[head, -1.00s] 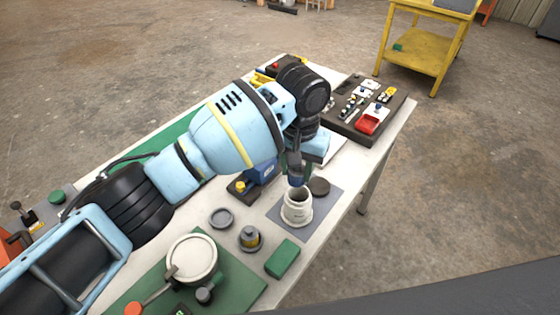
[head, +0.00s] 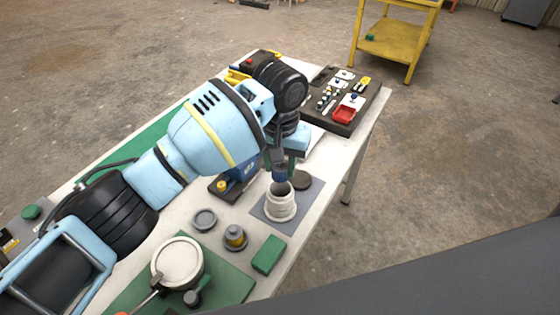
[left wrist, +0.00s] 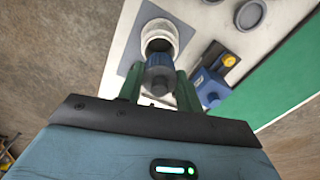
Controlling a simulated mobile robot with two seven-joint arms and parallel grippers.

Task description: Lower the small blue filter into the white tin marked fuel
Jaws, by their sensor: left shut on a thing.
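The white tin (head: 281,208) stands upright on a grey mat, its round mouth open. Its marking is too small to read. My left gripper (head: 281,171) points down over it and is shut on the small blue filter (head: 281,187). The filter's lower end is at the tin's mouth; whether it is just above or slightly inside I cannot tell. In the left wrist view the filter (left wrist: 158,61) sits between the green fingers (left wrist: 158,88), with the tin's rim (left wrist: 160,25) and dark opening just beyond. My right gripper is not in view.
A dark round lid (head: 302,180) lies close beside the tin. A blue device (head: 246,168) stands behind left. A dark parts tray (head: 343,117) sits at the far end.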

